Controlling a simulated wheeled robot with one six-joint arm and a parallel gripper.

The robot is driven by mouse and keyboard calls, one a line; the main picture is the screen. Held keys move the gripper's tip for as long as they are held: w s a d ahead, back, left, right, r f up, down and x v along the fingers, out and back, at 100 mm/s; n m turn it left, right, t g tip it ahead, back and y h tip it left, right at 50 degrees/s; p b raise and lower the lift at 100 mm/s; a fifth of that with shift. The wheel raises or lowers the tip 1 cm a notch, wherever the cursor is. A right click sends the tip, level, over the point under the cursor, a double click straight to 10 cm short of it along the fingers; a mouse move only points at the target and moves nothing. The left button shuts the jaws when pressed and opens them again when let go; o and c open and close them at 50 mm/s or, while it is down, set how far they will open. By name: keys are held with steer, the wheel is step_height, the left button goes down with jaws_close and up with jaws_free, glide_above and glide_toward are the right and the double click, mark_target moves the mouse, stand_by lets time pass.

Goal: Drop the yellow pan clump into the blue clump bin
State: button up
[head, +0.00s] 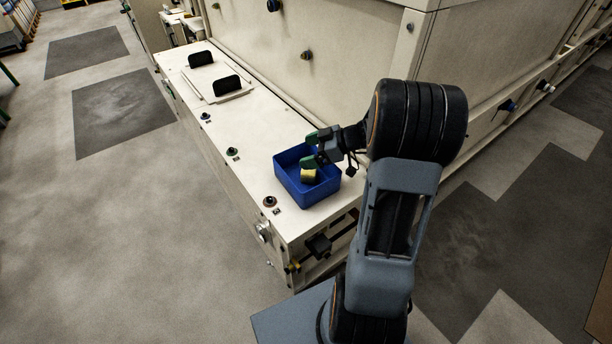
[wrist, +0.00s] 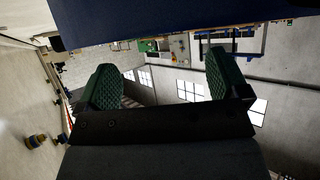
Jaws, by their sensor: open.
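The yellow pan clump (head: 309,175) is inside the blue clump bin (head: 294,190) in the head view, just below my near green finger, which hides part of it. Whether it touches the bin floor I cannot tell. My gripper (head: 310,149) is open over the bin, its two green fingers apart. In the wrist view my gripper (wrist: 163,82) shows a wide, empty gap between the fingers. A dark blue surface (wrist: 170,18) fills the top of that view and looks like the bin's wall. The clump does not show there.
The bin stands near the end of a cream bench (head: 240,183). Two black upright plates (head: 227,86) stand at the far end. A tall cream machine wall (head: 300,40) rises behind the bench.

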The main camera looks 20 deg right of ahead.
steer(key=s+a+r+p, duration=0.1)
steer(key=s+a+r, duration=0.1)
steer(key=s+r, duration=0.9)
steer(key=s, duration=0.2)
steer(key=shift+s+a+r, duration=0.35)
steer(key=shift+s+a, duration=0.05)
steer(key=s+a+r+m+g+h+p, duration=0.1)
steer(key=a+r+m+h+p, duration=0.2)
steer(key=r+m+h+p, duration=0.2)
steer(key=s+a+r+m+g+h+p, duration=0.2)
steer(key=a+r+m+h+p, duration=0.2)
steer(key=r+p, duration=0.4)
steer(key=shift+r+m+h+p, duration=0.5)
steer(key=shift+m+p, duration=0.5)
steer(key=shift+p, duration=2.1)
steer(key=shift+f, duration=0.1)
